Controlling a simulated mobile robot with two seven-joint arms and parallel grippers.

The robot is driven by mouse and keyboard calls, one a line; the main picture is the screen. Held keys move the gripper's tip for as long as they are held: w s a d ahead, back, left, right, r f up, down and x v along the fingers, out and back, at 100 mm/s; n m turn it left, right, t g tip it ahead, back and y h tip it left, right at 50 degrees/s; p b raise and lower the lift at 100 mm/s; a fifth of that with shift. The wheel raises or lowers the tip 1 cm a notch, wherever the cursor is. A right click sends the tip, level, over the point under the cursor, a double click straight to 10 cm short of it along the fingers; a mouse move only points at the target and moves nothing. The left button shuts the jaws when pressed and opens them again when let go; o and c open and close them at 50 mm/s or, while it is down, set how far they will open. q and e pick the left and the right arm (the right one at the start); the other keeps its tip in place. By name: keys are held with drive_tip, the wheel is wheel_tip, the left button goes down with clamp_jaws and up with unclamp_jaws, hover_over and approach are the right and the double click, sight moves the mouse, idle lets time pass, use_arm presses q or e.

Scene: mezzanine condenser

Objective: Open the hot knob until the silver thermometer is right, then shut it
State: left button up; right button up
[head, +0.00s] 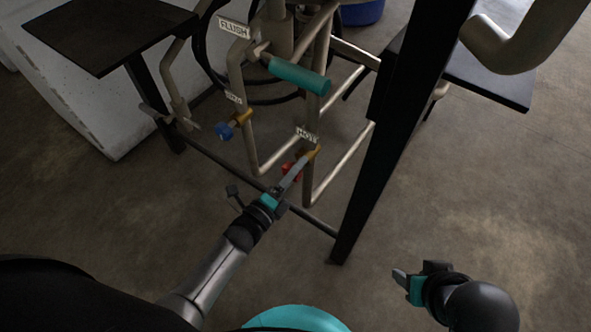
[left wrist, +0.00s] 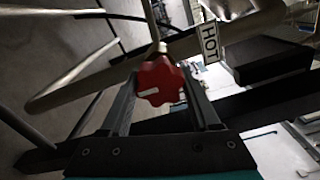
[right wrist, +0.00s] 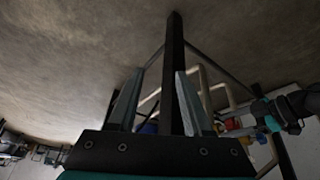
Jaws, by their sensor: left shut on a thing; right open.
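The red hot knob (head: 288,170) sits on a brass valve below a HOT label (head: 307,136). My left gripper (head: 292,172) is shut on this knob. In the left wrist view the lobed red knob (left wrist: 160,80) sits between the two fingers with a pale mark on its face, and the HOT label (left wrist: 209,42) is to its right. My right gripper (head: 399,276) is open and empty, low at the right, apart from the pipework. I cannot make out the silver thermometer or its reading in any view.
A blue knob (head: 223,132) on a brass valve is left of the hot knob. A teal handle (head: 298,77) lies above, near a FLUSH label (head: 234,28). A black post (head: 385,140) stands between the pipes and the right side. The floor at right is clear.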

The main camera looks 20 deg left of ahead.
use_arm(q)
drive_tip(key=o, duration=1.4)
drive_tip(key=shift+c, duration=0.2)
use_arm(e)
drive_tip(key=shift+f, duration=0.1)
use_arm(q)
drive_tip(key=shift+s, duration=0.1)
drive_tip(key=shift+s+a, duration=0.15)
drive_tip(key=shift+s, duration=0.15)
drive_tip(key=p+v, duration=0.3)
drive_tip(key=v, duration=1.1)
drive_tip(key=shift+s+p, duration=0.2)
drive_tip(key=shift+p, duration=0.1)
use_arm(e)
wheel_tip(320, 180, down, 7)
drive_tip(key=g, duration=0.1)
drive_tip(key=shift+s+f, duration=0.2)
drive_tip(key=shift+s, duration=0.2)
